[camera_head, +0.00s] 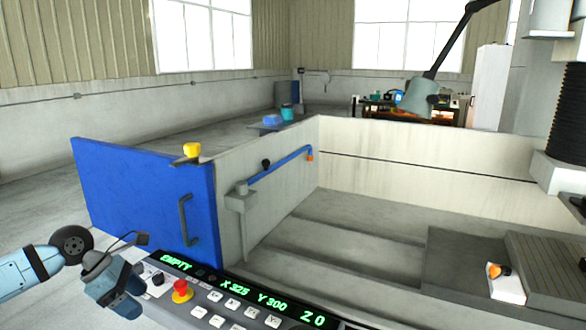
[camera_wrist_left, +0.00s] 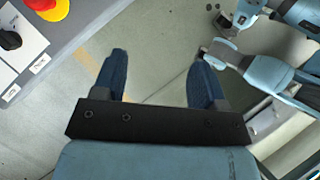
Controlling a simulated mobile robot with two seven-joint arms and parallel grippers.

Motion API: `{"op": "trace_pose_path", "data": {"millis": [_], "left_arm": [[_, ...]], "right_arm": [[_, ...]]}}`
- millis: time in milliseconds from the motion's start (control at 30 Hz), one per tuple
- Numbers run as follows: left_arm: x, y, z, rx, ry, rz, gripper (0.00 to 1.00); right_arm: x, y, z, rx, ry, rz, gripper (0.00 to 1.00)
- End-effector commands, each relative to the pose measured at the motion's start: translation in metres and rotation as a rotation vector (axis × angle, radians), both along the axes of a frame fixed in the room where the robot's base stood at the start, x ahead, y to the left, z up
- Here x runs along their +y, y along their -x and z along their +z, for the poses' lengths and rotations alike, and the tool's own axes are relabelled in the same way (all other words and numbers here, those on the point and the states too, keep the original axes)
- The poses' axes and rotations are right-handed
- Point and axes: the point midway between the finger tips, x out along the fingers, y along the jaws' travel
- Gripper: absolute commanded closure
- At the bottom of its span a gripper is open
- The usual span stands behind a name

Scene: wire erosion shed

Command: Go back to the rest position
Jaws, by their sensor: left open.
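My left gripper (camera_head: 126,296) is at the lower left of the head view, beside the left end of the control panel (camera_head: 235,300). In the left wrist view my left gripper (camera_wrist_left: 158,82) has its two dark blue fingers wide apart. Nothing is between them, and the grey floor shows beyond. Blue-grey links of my own body show at the upper right of that view.
The panel has a red emergency button (camera_head: 181,290) and a green display reading EMPTY, X 325, Y 300, Z 0. Behind it stands a blue door (camera_head: 135,200) with a grey handle. The open machine tank (camera_head: 420,175) fills the right. Floor at far left is clear.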

Motion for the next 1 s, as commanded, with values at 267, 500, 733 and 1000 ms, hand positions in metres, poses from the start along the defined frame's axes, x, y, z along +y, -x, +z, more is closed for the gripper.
{"op": "trace_pose_path", "data": {"millis": [267, 500, 733, 1000], "left_arm": [[-0.136, 0.034, -0.031, 0.200, 0.591, 0.147, 0.34], [-0.212, 0.062, -0.037, 0.607, 1.247, 0.561, 0.34], [-0.209, 0.083, -0.087, 1.113, 1.729, 1.177, 0.34], [-0.184, 0.147, -0.186, -1.574, -1.893, -1.857, 0.34]], "right_arm": [[-0.001, -0.008, 0.005, -0.017, 0.001, -0.002, 0.57], [-0.001, -0.006, 0.004, -0.012, 0.001, -0.002, 0.57], [-0.001, 0.001, 0.000, 0.001, 0.001, -0.001, 0.57], [-0.001, 0.000, 0.000, 0.001, 0.002, 0.000, 0.57]]}}
